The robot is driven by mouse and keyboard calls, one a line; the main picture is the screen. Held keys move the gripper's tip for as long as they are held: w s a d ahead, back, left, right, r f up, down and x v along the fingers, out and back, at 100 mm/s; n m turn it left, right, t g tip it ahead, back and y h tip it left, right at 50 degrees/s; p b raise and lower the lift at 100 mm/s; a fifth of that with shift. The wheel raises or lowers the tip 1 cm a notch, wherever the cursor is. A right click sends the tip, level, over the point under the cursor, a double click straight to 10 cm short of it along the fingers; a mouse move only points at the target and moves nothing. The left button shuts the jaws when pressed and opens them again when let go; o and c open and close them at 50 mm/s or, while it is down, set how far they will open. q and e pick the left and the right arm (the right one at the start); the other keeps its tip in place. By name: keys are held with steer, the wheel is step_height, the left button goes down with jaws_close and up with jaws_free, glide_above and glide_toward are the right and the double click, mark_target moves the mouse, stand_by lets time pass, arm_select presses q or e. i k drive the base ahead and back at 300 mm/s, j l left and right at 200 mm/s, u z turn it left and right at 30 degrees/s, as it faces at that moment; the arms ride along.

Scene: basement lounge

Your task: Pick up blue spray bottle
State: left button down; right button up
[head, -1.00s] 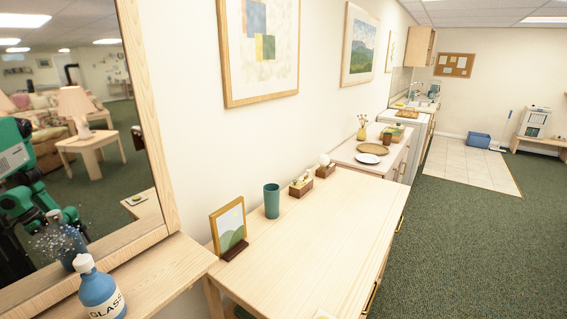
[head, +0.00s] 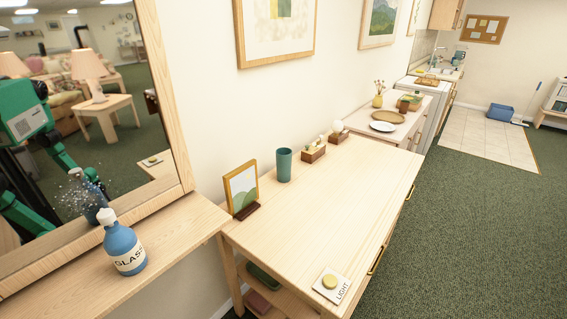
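The blue spray bottle (head: 124,249) stands upright on a light wooden ledge (head: 170,243) below a large mirror, at the lower left of the head view. It has a white top and a white label reading "GLASS". Its reflection and a cluster of pale specks show in the mirror behind it. Neither of my grippers is directly in view, and nothing holds the bottle.
The mirror (head: 75,130) rises behind the ledge and reflects my green and dark body. A wooden table (head: 330,215) to the right carries a picture frame (head: 242,190), a teal cup (head: 284,165), small boxes and a LIGHT button (head: 330,283). Green carpet (head: 470,230) is open at right.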

mark_target(122, 245)
steer(key=u, duration=1.05)
